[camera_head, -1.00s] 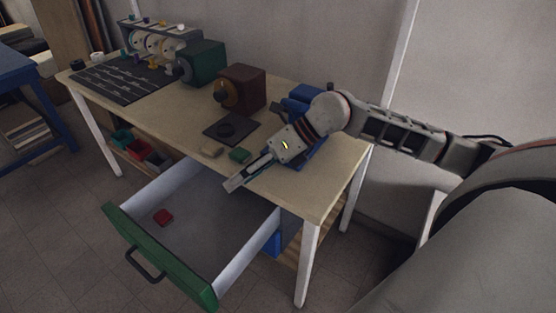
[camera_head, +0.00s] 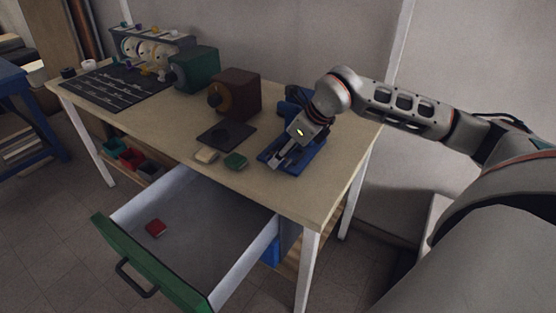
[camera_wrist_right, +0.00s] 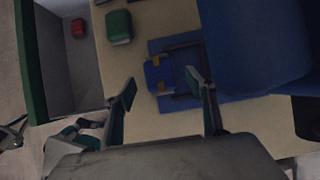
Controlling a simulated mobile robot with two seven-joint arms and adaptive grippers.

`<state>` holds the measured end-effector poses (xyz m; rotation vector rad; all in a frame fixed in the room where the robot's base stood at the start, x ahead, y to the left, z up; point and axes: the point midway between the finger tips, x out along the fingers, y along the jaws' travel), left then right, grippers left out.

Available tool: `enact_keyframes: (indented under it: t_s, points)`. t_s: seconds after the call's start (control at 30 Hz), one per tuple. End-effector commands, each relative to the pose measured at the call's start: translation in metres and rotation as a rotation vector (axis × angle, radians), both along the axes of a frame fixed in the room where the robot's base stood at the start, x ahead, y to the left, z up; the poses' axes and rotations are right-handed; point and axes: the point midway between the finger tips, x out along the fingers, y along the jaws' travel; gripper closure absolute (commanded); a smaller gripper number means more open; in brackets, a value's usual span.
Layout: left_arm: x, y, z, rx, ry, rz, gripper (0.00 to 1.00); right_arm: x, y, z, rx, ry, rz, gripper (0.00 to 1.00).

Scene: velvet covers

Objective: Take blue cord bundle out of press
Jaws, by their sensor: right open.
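The press (camera_head: 311,150) is blue and stands at the right end of the bench. In the right wrist view its large blue body (camera_wrist_right: 252,45) is at the right, with a flat blue base (camera_wrist_right: 225,92). A small blue bundle with yellowish bands, the blue cord bundle (camera_wrist_right: 158,74), lies on the base beside dark bars. My right gripper (camera_head: 277,162) is over the press base. In its wrist view the open fingers (camera_wrist_right: 162,88) point toward the bundle, one to each side, with nothing between them. What seems my left gripper (camera_wrist_right: 12,132) shows partly at the left edge, its jaws unclear.
An open drawer (camera_head: 200,226) with a green front juts out below and holds a red block (camera_head: 155,228). Near the press lie a green block (camera_head: 235,161), a beige block (camera_head: 206,155) and a dark plate (camera_head: 226,135). Brown (camera_head: 237,95) and green (camera_head: 197,70) machines stand behind.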

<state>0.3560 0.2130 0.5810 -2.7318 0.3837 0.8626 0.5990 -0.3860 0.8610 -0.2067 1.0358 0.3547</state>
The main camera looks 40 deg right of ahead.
Motion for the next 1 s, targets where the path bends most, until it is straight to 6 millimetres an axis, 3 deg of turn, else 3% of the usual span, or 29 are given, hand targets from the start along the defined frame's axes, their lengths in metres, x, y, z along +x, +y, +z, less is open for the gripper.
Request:
enact_keyframes:
  t_s: [0.1, 0.33, 0.37, 0.5, 1.0]
  points:
    - [-0.002, 0.0, -0.0039, 0.003, 0.006, -0.001, 1.0, 0.0066, 0.0032, -0.0154, 0.001, 0.004, -0.001, 0.44]
    - [-0.0008, 0.0001, -0.0017, 0.003, 0.001, -0.001, 1.0, 0.0084, 0.0037, -0.0163, 0.0, 0.0, 0.0, 0.44]
    - [-0.0006, 0.0001, -0.0016, 0.003, 0.001, -0.001, 1.0, 0.0083, 0.0036, -0.0162, 0.001, 0.0, 0.0, 0.47]
    - [-0.0002, 0.0001, -0.0011, 0.003, 0.0, -0.002, 1.0, 0.0083, 0.0036, -0.0162, 0.001, 0.0, 0.0, 0.79]
    - [0.0035, 0.0004, 0.0024, 0.001, -0.008, 0.0, 1.0, 0.0089, 0.0036, -0.0077, 0.001, -0.002, 0.0, 0.79]
